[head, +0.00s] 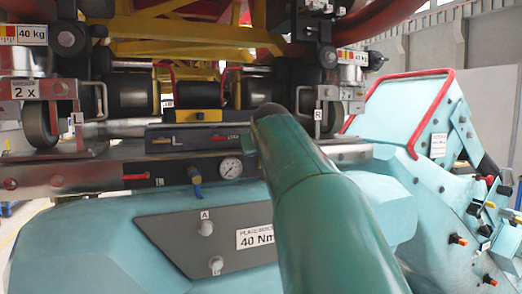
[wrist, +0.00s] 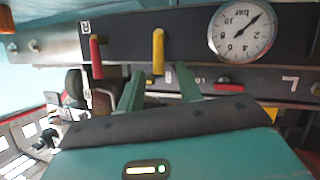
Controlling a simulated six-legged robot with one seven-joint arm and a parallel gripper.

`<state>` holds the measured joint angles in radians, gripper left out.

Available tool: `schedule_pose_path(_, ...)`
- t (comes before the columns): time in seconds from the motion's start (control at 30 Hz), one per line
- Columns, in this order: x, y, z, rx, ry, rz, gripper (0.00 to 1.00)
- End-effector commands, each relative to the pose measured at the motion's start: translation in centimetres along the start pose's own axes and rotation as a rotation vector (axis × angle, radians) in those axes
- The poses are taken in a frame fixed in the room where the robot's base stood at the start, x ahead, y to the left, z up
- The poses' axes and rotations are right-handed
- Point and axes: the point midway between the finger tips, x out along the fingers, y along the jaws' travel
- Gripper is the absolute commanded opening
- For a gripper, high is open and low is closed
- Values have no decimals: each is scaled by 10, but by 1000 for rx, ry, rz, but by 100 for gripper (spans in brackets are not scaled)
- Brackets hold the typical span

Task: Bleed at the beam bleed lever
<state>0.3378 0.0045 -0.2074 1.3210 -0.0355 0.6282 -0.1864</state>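In the wrist view, which is upside down, a yellow lever (wrist: 158,50) and a red lever (wrist: 96,56) stick out from the dark beam panel beside a round gauge (wrist: 242,32). I cannot tell from the small labels which one is the bleed lever. My gripper (wrist: 161,88) shows two green fingers spread apart with nothing between them. The yellow lever's tip lies just beyond the finger gap, apparently apart from the fingers. In the head view the gauge (head: 230,168) shows, but my green arm covers the beam to its right, hiding both levers and my gripper.
Left of the gauge, the head view shows a blue-and-yellow valve handle (head: 195,178) and another red lever (head: 135,177). A black box (head: 205,137) sits above the beam. Wheels (head: 42,122) flank it. A teal cabinet with a red rail (head: 405,110) stands at right.

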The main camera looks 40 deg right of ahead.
Motion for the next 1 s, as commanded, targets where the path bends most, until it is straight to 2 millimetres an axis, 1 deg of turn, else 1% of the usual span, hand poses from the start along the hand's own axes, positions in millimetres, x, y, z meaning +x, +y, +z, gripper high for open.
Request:
schedule_pose_path(0.17, -21, 0, -1, 0, 3, -1, 36)
schedule_pose_path(0.5, -96, 0, -1, 1, 5, 0, 36)
schedule_pose_path(0.63, -119, 0, 0, -1, 3, 0, 36)
schedule_pose_path(0.7, -127, 0, 0, -1, 1, 0, 36)
schedule_pose_path(0.8, -135, 0, 0, 0, 1, 0, 36)
schedule_pose_path(1.0, -137, 0, 0, 0, 0, 0, 36)
